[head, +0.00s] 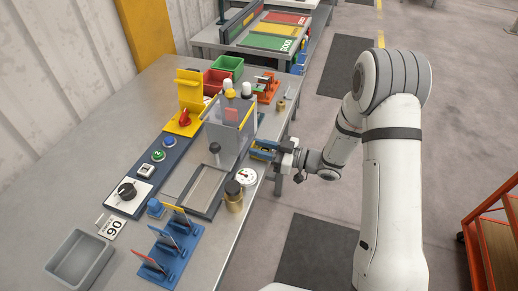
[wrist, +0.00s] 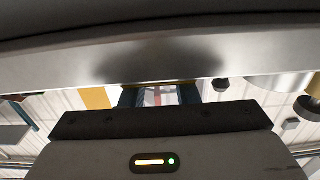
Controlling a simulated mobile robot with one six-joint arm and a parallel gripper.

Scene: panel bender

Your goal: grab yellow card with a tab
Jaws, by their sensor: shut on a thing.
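My gripper (head: 262,150) is at the right side of the grey bending machine, near the table's right edge. Its jaws are shut, and yellow shows at them; the held piece is too small to identify surely as the card. In the wrist view the dark fingers (wrist: 157,97) are partly behind the gripper body, and the piece is not clear. A blue rack (head: 172,258) at the table's front holds several thin upright cards, including a reddish one (head: 153,263). No tab can be made out.
The machine (head: 230,138) has a clear upright guard. A grey tray (head: 80,258) lies front left. Green (head: 228,65) and red bins stand behind.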

